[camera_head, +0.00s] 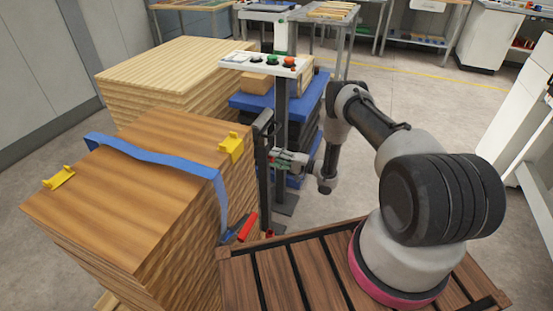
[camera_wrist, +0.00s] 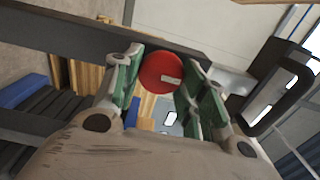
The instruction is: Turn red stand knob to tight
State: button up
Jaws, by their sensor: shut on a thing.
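The red stand knob (camera_wrist: 161,73) is a round red disc with a small pale label, in the upper middle of the wrist view. It sits against a dark grey stand bar (camera_wrist: 60,25). My gripper (camera_wrist: 160,82) has its green-padded fingers on the left and right sides of the knob and is shut on it. In the head view my gripper (camera_head: 285,160) is beside the dark upright stand (camera_head: 264,170). The knob cannot be made out there, hidden by the gripper and too small.
A wood panel stack (camera_head: 140,160) with a blue strap (camera_head: 150,152) and yellow corner pieces stands left of the stand. Another stack (camera_head: 170,65) is behind it. A post with a button panel (camera_head: 265,63) rises behind my gripper. Open floor (camera_head: 440,110) lies at right.

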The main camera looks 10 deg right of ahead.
jog(key=shift+d, duration=0.1)
jog(key=o, duration=1)
jog(key=v, duration=1.2)
